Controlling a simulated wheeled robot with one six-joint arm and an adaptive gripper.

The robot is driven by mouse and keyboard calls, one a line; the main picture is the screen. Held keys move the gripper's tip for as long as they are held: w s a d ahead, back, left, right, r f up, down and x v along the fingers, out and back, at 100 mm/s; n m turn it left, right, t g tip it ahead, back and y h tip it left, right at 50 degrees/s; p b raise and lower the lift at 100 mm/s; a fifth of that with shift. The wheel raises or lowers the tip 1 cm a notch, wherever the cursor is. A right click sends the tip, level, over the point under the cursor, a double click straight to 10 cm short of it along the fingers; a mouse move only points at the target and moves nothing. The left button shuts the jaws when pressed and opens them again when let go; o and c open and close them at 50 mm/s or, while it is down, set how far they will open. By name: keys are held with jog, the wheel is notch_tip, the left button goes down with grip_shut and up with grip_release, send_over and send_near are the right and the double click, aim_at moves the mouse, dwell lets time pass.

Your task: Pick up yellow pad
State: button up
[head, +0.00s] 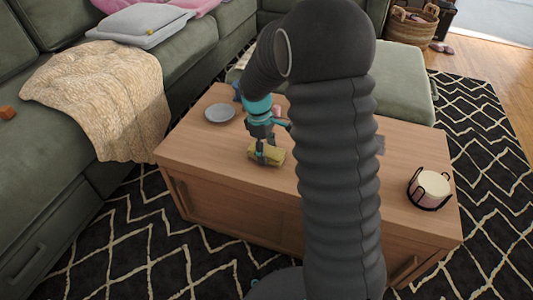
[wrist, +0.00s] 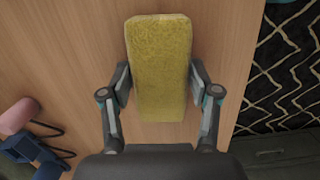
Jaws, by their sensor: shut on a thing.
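The yellow pad (head: 275,155) is a small block at the coffee table's front left part. In the wrist view the yellow pad (wrist: 161,65) is a long textured block between the fingers. My gripper (head: 262,158) reaches down to it from above, and in the wrist view my gripper (wrist: 160,85) has a finger against each long side. It is shut on the pad. I cannot tell whether the pad is clear of the wooden table (head: 222,165). My own arm hides the middle of the table in the head view.
A grey plate (head: 220,113) lies left on the table. A pink-and-cream round item in a black holder (head: 428,190) stands at the right end. In the wrist view a pink cup-like thing (wrist: 18,116) and a blue thing (wrist: 38,155) are at lower left. A green sofa (head: 190,55) lines the left.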

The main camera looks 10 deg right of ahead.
aim_at(271, 151)
jog(key=shift+r, duration=0.6)
jog(key=r, duration=0.3)
jog(key=shift+s+d+r, duration=0.25)
jog(key=shift+s+d, duration=0.05)
jog(key=s+d+r+p, duration=0.1)
jog(key=s+d+r, duration=0.5)
jog(key=s+d, duration=0.1)
jog(key=shift+s+d+r, duration=0.15)
jog(key=shift+s+d, duration=0.15)
jog(key=shift+s, duration=0.05)
